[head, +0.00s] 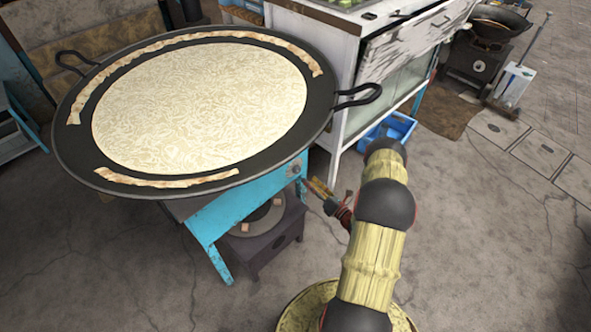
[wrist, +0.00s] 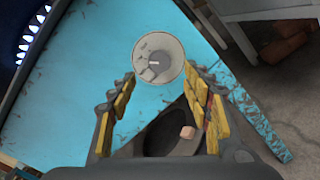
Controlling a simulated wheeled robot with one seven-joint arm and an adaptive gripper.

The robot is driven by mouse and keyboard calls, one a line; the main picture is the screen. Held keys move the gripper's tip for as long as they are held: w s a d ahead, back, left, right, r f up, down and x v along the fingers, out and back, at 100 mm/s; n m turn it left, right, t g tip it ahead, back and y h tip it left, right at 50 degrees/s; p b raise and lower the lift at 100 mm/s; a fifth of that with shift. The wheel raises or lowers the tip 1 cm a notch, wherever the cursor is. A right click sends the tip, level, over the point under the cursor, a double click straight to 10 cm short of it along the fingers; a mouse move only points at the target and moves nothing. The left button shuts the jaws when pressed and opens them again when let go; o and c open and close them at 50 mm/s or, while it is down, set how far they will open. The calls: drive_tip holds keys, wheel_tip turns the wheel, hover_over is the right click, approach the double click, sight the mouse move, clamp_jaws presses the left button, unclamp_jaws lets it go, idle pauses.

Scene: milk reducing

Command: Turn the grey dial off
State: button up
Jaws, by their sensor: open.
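The grey dial (head: 294,169) is on the right part of the blue stove's front, under the wide pan. My gripper (head: 318,187) is near the dial in the head view, partly hidden by my arm. In the wrist view my gripper (wrist: 163,92) is open, its yellow-padded fingers on either side below the dial. The fingertips come close to the dial's lower edge; I cannot tell whether they touch it.
A black pan (head: 330,95) of pale milk sits on the blue stove (head: 215,222). Blue flames (wrist: 30,30) show at the wrist view's upper left. A low dark burner (head: 268,240) stands below. A white cabinet (head: 335,60) and blue crate (head: 395,125) are at right.

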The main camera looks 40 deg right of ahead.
sight(298, 171)
drive_tip(key=w+b, duration=0.2)
drive_tip(key=w, duration=0.4)
drive_tip(key=shift+w, duration=0.6)
drive_tip(key=shift+c, duration=0.3)
drive_tip(key=c, duration=1.1)
drive_tip(key=m+p, duration=0.1)
drive_tip(key=m, duration=0.2)
drive_tip(key=shift+r, duration=0.1)
drive_tip(key=shift+m+g+p, duration=0.4)
drive_tip(key=shift+m+p, duration=0.05)
drive_tip(key=shift+m, duration=1.85)
